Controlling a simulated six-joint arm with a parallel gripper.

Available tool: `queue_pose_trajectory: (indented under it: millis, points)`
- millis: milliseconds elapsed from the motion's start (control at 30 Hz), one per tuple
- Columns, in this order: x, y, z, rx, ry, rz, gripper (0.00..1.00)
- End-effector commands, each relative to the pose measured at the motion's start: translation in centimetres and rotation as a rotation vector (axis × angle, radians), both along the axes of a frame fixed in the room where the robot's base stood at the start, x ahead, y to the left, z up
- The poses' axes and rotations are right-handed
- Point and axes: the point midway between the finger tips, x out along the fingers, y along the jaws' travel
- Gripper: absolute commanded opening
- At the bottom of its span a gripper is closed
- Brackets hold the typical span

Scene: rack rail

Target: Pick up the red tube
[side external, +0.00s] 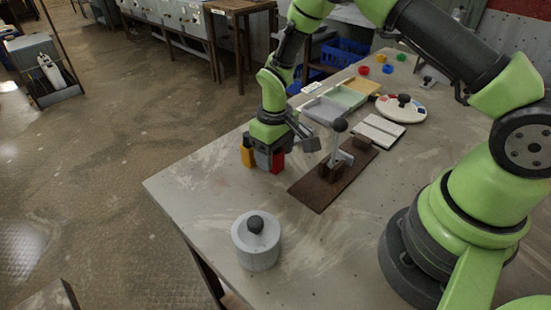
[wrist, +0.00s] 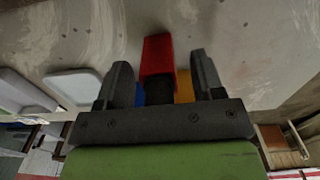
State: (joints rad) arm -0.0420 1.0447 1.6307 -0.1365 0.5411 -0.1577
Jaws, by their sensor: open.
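The red tube (wrist: 158,55) shows in the wrist view between the two open fingers of my gripper (wrist: 160,75), with a dark part at its near end. The fingers are apart from it on both sides. In the side view the red tube (side external: 278,161) shows just right of my gripper (side external: 264,160), which is low over the table. A yellow piece (side external: 247,155) is on its left side. In the wrist view, bits of blue (wrist: 139,95) and yellow (wrist: 184,86) show behind the fingers. My gripper partly hides these pieces and whatever holds them.
A brown board with an upright lever (side external: 338,126) stands close on the right. A grey cylinder with a black knob (side external: 256,250) stands nearer the front. A compartment tray (side external: 324,111) and a round dial (side external: 410,112) lie farther back. The table's left front is clear.

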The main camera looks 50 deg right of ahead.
Motion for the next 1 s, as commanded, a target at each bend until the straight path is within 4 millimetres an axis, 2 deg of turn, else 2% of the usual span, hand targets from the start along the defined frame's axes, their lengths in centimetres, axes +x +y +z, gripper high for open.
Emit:
queue_pose_trajectory:
  millis: [200, 400, 767, 867, 1000]
  points:
    - [0.0, 0.0, -0.1, 0.000, -0.002, 0.000, 0.62]
    - [0.0, 0.0, -0.1, 0.000, -0.001, 0.000, 0.18]
    - [0.1, 0.0, 0.4, 0.000, -0.003, 0.000, 0.18]
    - [0.1, 0.0, 1.8, 0.000, -0.005, 0.000, 0.18]
    - [0.1, 0.0, 4.8, -0.001, -0.008, 0.000, 0.18]
